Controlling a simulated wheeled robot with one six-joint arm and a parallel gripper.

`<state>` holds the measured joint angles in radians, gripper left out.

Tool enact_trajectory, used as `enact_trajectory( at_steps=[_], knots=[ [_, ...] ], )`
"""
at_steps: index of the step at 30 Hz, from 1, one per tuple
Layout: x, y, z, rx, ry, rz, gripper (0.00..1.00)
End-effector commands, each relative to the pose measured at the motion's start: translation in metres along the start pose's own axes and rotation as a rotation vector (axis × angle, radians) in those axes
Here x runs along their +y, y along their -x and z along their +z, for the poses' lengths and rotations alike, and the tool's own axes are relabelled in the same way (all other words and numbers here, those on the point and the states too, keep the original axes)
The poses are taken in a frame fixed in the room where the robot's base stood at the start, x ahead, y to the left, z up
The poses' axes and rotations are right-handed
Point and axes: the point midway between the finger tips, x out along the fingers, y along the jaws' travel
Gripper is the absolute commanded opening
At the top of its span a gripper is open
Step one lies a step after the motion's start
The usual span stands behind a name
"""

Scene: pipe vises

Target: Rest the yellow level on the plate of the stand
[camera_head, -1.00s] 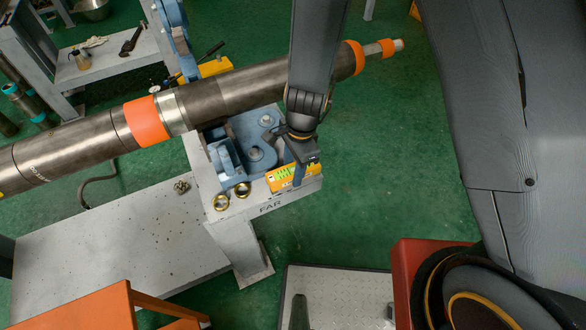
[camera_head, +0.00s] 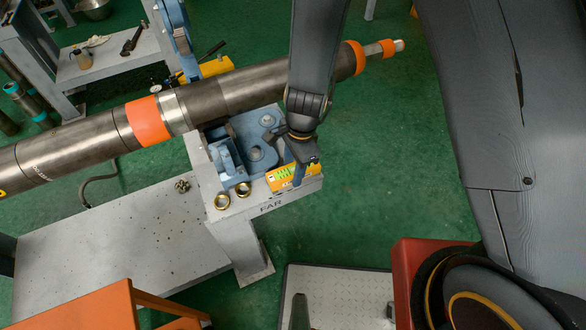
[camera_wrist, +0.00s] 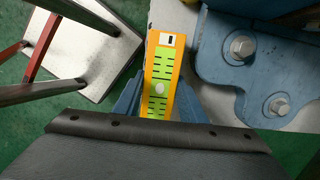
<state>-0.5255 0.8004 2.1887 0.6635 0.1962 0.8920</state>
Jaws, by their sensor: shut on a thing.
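The yellow level (camera_head: 282,178), with a green face, lies along the front edge of the stand's grey plate (camera_head: 268,205), by the letters "FAR". My gripper (camera_head: 300,174) is over its right part, shut on it. In the wrist view the level (camera_wrist: 165,62) runs away from between the two blue fingers (camera_wrist: 158,98). The level looks to be at or very near the plate's surface; I cannot tell whether it touches. Its right end is partly hidden by my gripper.
A blue vise (camera_head: 228,162) with bolts stands on the plate behind the level. Two brass rings (camera_head: 222,201) lie to its left. A long dark pipe (camera_head: 225,92) with orange bands crosses behind. A lower grey bench (camera_head: 120,240) is at left.

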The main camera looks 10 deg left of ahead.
Motion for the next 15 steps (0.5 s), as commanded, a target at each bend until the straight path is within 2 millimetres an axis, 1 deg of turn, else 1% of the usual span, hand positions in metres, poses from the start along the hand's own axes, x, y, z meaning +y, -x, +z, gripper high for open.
enact_trajectory(
  at_steps=[15],
  knots=[
    [-0.0003, -0.0044, -0.0005, 0.0, 0.0, -0.001, 0.0]
  ],
)
